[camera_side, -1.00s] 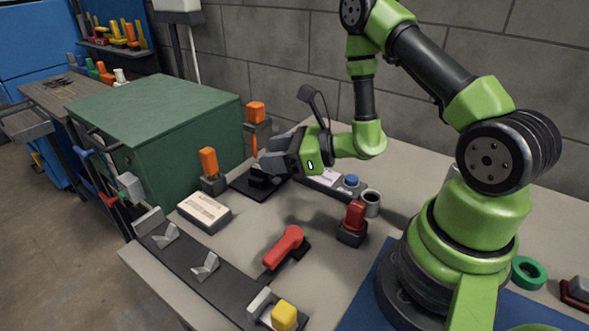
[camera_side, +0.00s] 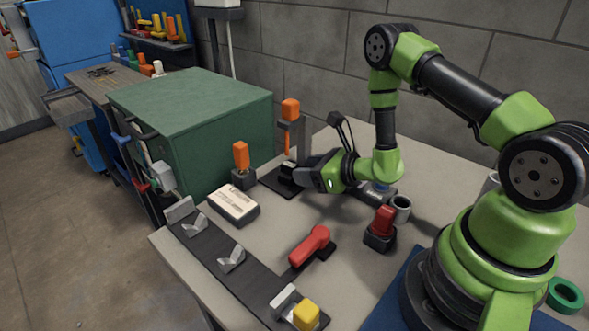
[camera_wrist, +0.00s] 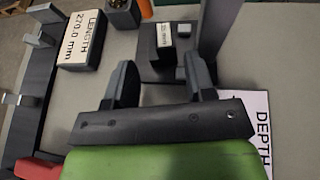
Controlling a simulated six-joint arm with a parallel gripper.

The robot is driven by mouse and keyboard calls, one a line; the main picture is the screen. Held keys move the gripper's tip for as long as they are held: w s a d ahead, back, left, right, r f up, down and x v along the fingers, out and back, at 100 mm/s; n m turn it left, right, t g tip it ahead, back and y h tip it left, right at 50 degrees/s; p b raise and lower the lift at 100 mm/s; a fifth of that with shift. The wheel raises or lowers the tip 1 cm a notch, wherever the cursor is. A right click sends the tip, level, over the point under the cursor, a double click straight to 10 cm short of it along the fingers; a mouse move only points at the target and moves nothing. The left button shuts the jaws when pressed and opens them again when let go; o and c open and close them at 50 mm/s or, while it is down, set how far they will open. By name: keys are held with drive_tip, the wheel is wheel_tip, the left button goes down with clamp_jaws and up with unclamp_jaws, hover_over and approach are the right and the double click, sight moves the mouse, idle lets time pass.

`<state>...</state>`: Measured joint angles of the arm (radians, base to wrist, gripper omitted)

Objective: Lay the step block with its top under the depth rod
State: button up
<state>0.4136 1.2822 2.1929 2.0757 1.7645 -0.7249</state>
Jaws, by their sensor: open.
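The dark step block (camera_wrist: 163,48) with a small white label lies on a dark base plate (camera_wrist: 148,72) in the wrist view. In the side view the step block (camera_side: 289,170) is on the base plate (camera_side: 270,184) at the foot of a grey post (camera_side: 301,143). The orange depth rod (camera_side: 287,143) hangs from the stand's arm above the plate; its lower end is hard to make out. My gripper (camera_wrist: 165,82) is open, its fingers apart, with the block beyond the fingertips. In the side view my gripper (camera_side: 306,178) is low beside the block.
A white-topped length box (camera_side: 233,204) and an orange-handled piece (camera_side: 242,162) stand to the left. A green cabinet (camera_side: 190,120) stands behind left.

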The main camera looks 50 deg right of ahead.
sight(288, 173)
drive_tip(key=x, duration=0.6)
drive_tip(key=c, duration=0.9)
drive_tip(key=o, duration=1.2)
drive_tip(key=shift+d, duration=0.1)
drive_tip(key=v, duration=0.8)
drive_tip(key=shift+s+r, duration=0.1)
drive_tip(key=shift+s, duration=0.25)
drive_tip(key=shift+s+r, duration=0.25)
drive_tip(key=shift+s, duration=0.25)
